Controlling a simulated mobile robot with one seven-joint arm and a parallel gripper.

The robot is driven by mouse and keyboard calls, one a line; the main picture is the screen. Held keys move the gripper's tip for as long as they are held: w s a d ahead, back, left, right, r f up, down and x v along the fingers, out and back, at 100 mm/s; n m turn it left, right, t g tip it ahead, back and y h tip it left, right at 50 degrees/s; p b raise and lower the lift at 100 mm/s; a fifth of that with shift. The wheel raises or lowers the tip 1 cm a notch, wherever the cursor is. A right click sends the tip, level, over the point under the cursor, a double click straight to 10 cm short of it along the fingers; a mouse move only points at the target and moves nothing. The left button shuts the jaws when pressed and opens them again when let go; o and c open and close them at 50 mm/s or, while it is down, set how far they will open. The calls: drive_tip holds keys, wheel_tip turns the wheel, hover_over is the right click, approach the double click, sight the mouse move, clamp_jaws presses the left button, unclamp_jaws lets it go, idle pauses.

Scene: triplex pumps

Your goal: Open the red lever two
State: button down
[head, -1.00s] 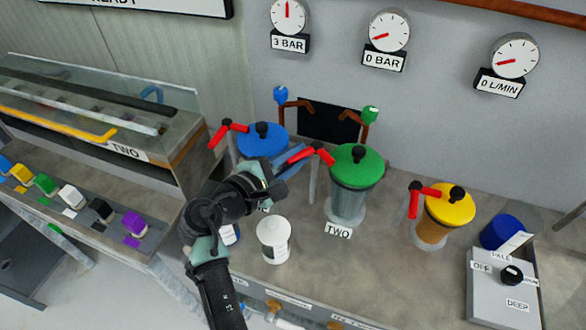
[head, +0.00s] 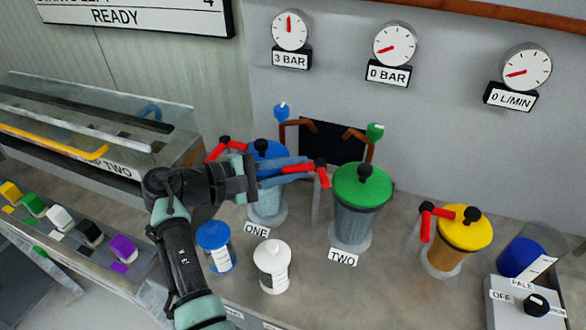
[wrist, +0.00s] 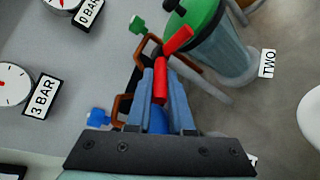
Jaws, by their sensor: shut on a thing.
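Red lever two (head: 322,174) stands at the left of the green-lidded container (head: 360,208) labelled TWO. My gripper (head: 303,168) reaches in from the left, its blue fingers shut on the lever's handle. In the wrist view the red handle (wrist: 161,80) lies between the two blue fingers (wrist: 160,92), with a second red section (wrist: 178,40) beyond them near the green lid (wrist: 197,15). My wrist and fingers partly cover the blue-lidded container (head: 268,200) labelled ONE.
Blue (head: 215,247) and white (head: 273,267) jars stand in front of the pumps. A yellow-lidded container (head: 465,230) with its own red lever (head: 425,220) is at the right, near a knob box (head: 515,300). Gauges hang on the wall, including 0 BAR (head: 394,45).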

drive_tip(key=c, duration=0.8)
unclamp_jaws()
drive_tip(key=v, duration=1.3)
